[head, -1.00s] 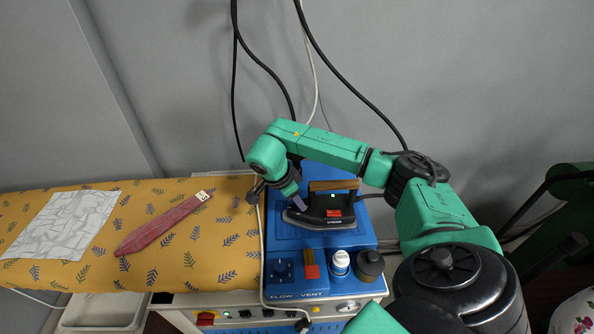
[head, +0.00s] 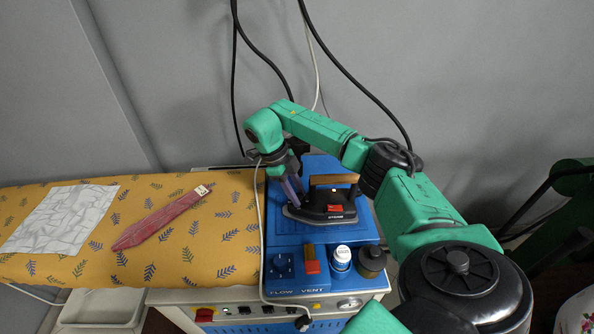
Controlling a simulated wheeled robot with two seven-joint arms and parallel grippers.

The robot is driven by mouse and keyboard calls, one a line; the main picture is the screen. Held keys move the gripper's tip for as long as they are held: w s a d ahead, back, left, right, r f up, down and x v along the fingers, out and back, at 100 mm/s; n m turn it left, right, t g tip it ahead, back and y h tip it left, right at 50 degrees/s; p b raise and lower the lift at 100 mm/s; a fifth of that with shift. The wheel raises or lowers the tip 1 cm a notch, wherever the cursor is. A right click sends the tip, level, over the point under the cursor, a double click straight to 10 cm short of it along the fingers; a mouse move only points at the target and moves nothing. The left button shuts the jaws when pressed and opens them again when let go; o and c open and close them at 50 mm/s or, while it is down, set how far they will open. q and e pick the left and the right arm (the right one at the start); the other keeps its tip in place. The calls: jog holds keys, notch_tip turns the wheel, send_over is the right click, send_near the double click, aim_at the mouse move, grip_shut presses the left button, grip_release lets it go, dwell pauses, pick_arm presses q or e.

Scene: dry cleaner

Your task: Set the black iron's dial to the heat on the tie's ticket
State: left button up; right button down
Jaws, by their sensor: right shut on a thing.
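The black iron (head: 333,205), with a wooden handle and a red patch on its side, rests on the blue unit. My right gripper (head: 296,196) points down at the iron's left end, its fingers shut at the dial. The fingers hide the dial, and its setting cannot be read. The red tie (head: 158,222) lies flat on the yellow leaf-patterned board at left. Its small pale ticket (head: 201,190) is at the tie's upper right end, with marks too small to read. My left gripper is not in view.
Cables hang behind.

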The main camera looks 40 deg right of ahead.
jog(key=m+y, duration=0.1)
jog(key=m, duration=0.2)
jog(key=shift+w+g, duration=0.1)
jog(key=shift+g, duration=0.2)
jog(key=shift+m, duration=0.4)
jog(key=c, duration=0.5)
grip_release()
